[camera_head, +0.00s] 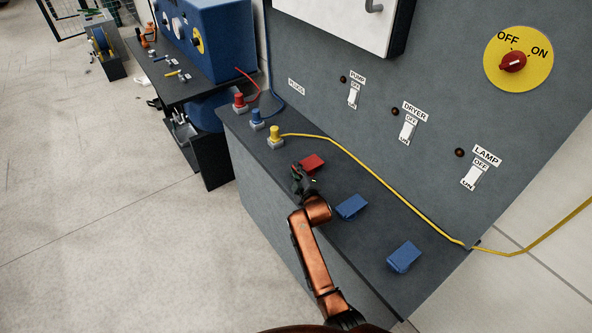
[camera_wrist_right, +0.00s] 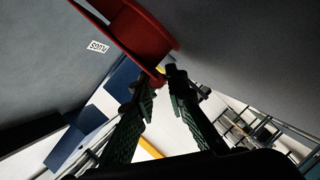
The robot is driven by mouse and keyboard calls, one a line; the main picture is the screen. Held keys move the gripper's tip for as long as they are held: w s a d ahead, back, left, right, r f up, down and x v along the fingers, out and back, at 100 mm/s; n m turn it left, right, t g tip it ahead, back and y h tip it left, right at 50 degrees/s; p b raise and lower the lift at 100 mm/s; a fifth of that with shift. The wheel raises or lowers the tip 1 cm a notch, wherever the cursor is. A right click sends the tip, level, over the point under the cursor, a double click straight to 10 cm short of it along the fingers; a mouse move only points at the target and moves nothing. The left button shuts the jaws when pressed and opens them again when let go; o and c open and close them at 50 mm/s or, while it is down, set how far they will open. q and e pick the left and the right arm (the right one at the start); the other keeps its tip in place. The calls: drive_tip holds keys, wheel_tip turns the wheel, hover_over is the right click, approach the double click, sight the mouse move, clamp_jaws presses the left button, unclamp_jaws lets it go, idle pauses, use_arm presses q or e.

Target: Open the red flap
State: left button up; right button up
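The red flap (camera_head: 312,163) sits on the grey bench top in the head view, behind the blue flaps. It looks tilted up a little, but how far is hard to tell. My right gripper (camera_head: 301,180) is just in front of it, on its near side. In the right wrist view the red flap (camera_wrist_right: 148,35) fills the top centre. Its lower edge comes down by my right fingertips (camera_wrist_right: 161,80), which have a narrow gap between them. Whether they touch the flap is unclear. My left gripper is not in view.
Two blue flaps (camera_head: 351,207) (camera_head: 404,257) sit nearer on the bench (camera_head: 377,272). Red (camera_head: 240,101), blue (camera_head: 257,119) and yellow (camera_head: 275,136) plugs stand at the far end. A yellow cable (camera_head: 372,174) runs along the panel (camera_head: 431,74) with switches and a dial.

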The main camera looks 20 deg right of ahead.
clamp_jaws()
idle(0.3)
